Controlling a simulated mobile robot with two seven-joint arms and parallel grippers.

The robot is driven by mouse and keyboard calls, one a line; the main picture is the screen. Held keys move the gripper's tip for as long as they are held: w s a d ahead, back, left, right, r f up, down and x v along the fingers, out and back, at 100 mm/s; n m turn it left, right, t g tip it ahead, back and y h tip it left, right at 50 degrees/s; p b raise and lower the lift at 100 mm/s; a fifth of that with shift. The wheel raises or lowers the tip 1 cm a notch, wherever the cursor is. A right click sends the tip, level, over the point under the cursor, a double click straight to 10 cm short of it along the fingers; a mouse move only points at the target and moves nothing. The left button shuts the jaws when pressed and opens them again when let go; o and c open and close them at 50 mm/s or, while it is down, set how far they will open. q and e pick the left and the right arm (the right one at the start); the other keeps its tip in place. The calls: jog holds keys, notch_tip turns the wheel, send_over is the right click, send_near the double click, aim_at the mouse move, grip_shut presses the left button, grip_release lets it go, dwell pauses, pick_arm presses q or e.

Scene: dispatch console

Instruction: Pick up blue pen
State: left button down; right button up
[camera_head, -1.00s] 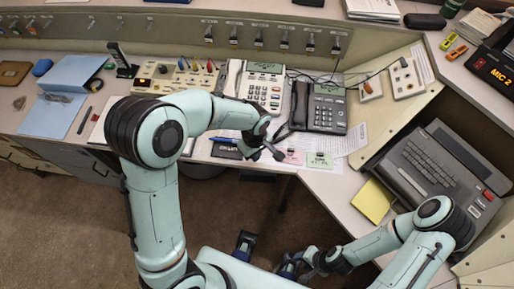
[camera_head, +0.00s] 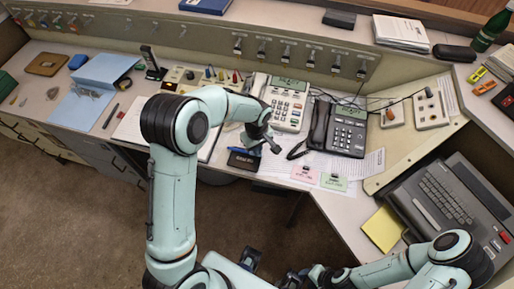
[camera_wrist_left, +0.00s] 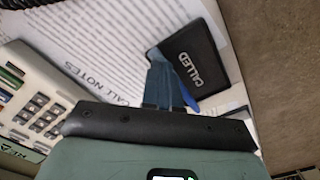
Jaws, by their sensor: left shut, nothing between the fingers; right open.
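The blue pen (camera_head: 240,150) lies by a black notebook marked CALLED (camera_head: 242,161) near the desk's front edge. In the left wrist view, the pen (camera_wrist_left: 184,94) shows beside the notebook (camera_wrist_left: 192,60), partly hidden by my fingers. My left gripper (camera_head: 263,146) hangs just right of the pen in the head view. In the left wrist view its blue fingers (camera_wrist_left: 160,84) are together with nothing held. Whether they touch the pen cannot be told. My right gripper (camera_head: 290,276) is open and low at the bottom of the head view, away from the desk.
A beige phone (camera_head: 288,101) and a dark phone (camera_head: 339,129) stand behind my left gripper. A call notes sheet (camera_wrist_left: 95,45) lies beside the notebook. Pink (camera_head: 305,174) and green (camera_head: 334,181) notes lie to the right. A laptop-like console (camera_head: 440,199) stands further right.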

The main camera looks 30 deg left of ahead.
pick_arm(q)
jog(key=s+d+b, duration=0.1)
jog(key=d, duration=0.1)
jog(key=s+d+b, duration=0.1)
jog(key=s+d, duration=0.1)
jog(key=d, duration=0.1)
jog(key=s+d+b, duration=0.1)
jog(key=s+d, duration=0.1)
jog(key=d, duration=0.1)
jog(key=shift+f, duration=0.4)
jog(key=shift+w+a+r, duration=0.15)
jog(key=shift+a, duration=0.05)
pick_arm(e)
jog(key=f, duration=0.1)
jog(key=s+f, duration=0.1)
jog(key=f, duration=0.1)
jog(key=shift+s+f, duration=0.15)
jog(key=shift+f, duration=0.05)
pick_arm(q)
jog(key=shift+r, duration=0.15)
pick_arm(e)
jog(key=shift+r, duration=0.1)
